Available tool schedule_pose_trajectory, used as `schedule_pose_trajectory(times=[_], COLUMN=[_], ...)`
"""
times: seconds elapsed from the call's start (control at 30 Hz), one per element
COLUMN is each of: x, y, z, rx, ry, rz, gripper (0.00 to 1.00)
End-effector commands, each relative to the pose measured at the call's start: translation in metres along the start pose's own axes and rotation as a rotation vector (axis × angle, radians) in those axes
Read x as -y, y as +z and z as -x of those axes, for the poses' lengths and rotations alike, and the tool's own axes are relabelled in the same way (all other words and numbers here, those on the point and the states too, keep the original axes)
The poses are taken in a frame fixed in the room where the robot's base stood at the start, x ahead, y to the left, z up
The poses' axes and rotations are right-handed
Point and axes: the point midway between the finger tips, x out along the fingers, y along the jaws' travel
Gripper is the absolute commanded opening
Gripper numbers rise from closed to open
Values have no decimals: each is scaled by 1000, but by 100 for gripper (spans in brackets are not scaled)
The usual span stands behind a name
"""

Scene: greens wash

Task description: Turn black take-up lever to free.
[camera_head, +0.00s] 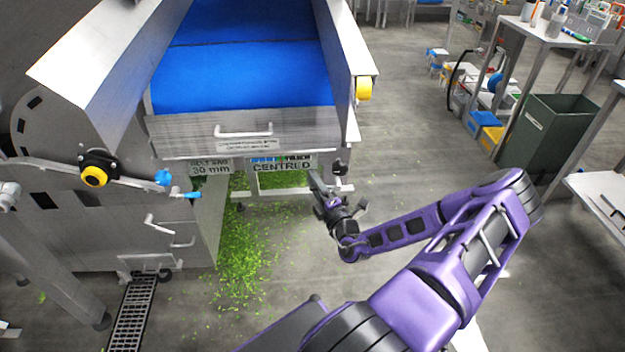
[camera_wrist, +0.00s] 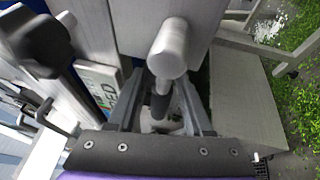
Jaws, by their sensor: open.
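My gripper (camera_head: 316,181) is open below the right end of the conveyor's front panel, close to the CENTRED sign (camera_head: 283,164). In the wrist view its two fingers (camera_wrist: 160,92) stand either side of a dark rod (camera_wrist: 160,104). A grey round bar end (camera_wrist: 170,50) sits in front of that rod. I cannot tell whether the fingers touch either part, nor whether the dark rod is the take-up lever. A black lobed knob (camera_wrist: 36,42) lies left of the fingers; a small black part (camera_head: 340,166) shows beside the gripper in the head view. No free marking is readable.
The blue belt (camera_head: 240,75) and steel front panel (camera_head: 240,132) stand above my gripper. A yellow roller end (camera_head: 363,88) juts out at right. A black-and-yellow knob (camera_head: 96,172) is on the left side. Green scraps (camera_head: 245,255) litter the floor.

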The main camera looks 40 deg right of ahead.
Motion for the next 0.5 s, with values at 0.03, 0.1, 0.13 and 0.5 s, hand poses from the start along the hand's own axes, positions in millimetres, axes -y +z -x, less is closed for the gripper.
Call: schedule_pose_trajectory(times=[0.03, 0.1, 0.13, 0.5], x=[0, 0, 0, 0], y=[0, 0, 0, 0], z=[0, 0, 0, 0], rx=[0, 0, 0, 0], ry=[0, 0, 0, 0], rz=[0, 0, 0, 0], gripper=[51, 51, 45, 0])
